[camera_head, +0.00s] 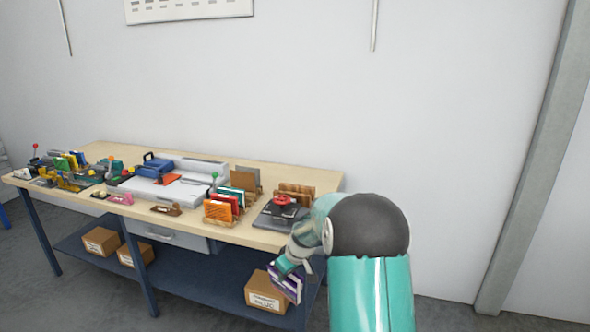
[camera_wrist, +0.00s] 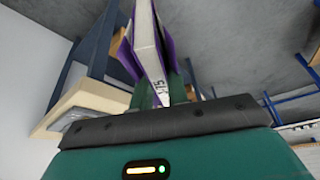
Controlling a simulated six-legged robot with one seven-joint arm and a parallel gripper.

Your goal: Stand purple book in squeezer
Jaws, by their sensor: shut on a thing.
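The purple book (camera_head: 286,283) is in my gripper (camera_head: 291,265), in front of the bench's right front edge and below the height of its top. In the wrist view the purple book (camera_wrist: 148,45) shows purple covers and a white page block, and my gripper (camera_wrist: 155,95) is shut on it. A device with a red handwheel (camera_head: 284,201) on a dark base stands at the right end of the bench; it may be the squeezer. It is apart from the book, up and behind it. Its inner gap is too small to make out.
The wooden bench (camera_head: 250,238) carries wooden racks with books (camera_head: 222,210), a white cutting machine (camera_head: 160,188) and several small tools. Cardboard boxes (camera_head: 262,293) stand on the lower shelf. The floor right of my arm is clear, before a grey post (camera_head: 535,150).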

